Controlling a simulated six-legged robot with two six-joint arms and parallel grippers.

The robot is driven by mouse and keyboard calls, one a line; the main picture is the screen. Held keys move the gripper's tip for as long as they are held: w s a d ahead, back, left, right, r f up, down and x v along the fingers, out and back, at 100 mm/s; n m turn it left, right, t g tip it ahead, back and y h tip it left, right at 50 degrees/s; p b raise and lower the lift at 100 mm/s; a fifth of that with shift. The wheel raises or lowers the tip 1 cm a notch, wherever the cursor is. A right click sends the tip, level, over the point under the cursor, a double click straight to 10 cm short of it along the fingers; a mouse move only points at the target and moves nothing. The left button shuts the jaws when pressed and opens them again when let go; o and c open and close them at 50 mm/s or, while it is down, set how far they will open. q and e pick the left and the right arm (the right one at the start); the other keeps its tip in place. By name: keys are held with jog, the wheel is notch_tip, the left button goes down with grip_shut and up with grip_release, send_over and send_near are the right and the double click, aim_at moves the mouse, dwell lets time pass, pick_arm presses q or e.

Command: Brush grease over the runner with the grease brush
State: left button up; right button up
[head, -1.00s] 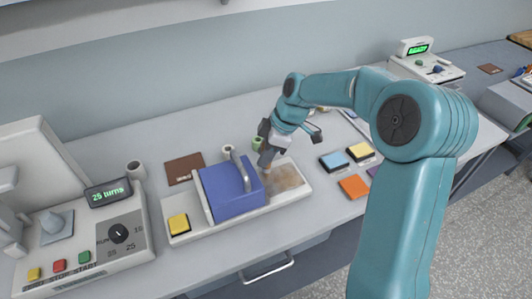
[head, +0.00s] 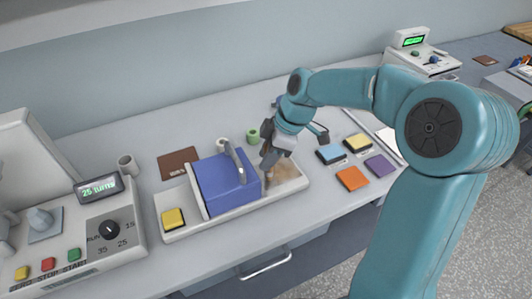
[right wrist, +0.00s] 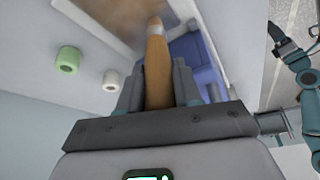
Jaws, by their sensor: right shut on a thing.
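My right gripper (head: 271,160) is shut on the grease brush, over the right part of a long pale tray (head: 183,232). In the right wrist view the tan brush handle (right wrist: 157,75) stands between the fingers, its far end toward a brown smeared patch (right wrist: 115,18). In the head view this patch (head: 288,177) lies on the tray, right of a blue block (head: 226,188) with a grey handle. It may be the runner's surface; I cannot be sure. The brush tip is mostly hidden, so contact is unclear. My left gripper is not in view.
A yellow block (head: 173,218) is at the tray's left end. A green bobbin (head: 253,135) and a pale bobbin (head: 222,144) stand behind it. Coloured pads, one orange (head: 352,179), lie to the right. A winder console (head: 100,240) reading 25 turns stands at left.

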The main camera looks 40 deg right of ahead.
jog(key=shift+s+a+b, duration=0.2)
jog(key=shift+s+b, duration=0.1)
jog(key=shift+s, duration=0.35)
jog(key=shift+w+d+f, duration=0.1)
jog(key=shift+w+d, duration=0.15)
jog(key=shift+w, duration=0.65)
jog(key=shift+w+d+p, duration=0.3)
jog(key=shift+w+p, duration=0.15)
jog(key=shift+w, duration=0.4)
jog(key=shift+w+d+p, duration=0.25)
jog(key=shift+w+p, duration=0.15)
jog(key=shift+w, duration=0.4)
jog(key=shift+w+d, duration=0.1)
jog(key=shift+w, duration=0.2)
jog(key=shift+s+b, duration=0.3)
jog(key=shift+s, duration=0.15)
jog(key=shift+s+a, duration=0.3)
jog(key=shift+s, duration=0.15)
jog(key=shift+s+b, duration=0.3)
jog(key=shift+b, duration=0.2)
jog(key=shift+s+a+b, duration=0.35)
jog(key=shift+s+b, duration=0.1)
jog(key=shift+s, duration=0.6)
jog(key=shift+s+a+b, duration=0.2)
jog(key=shift+s+b, duration=0.3)
jog(key=shift+b, duration=0.05)
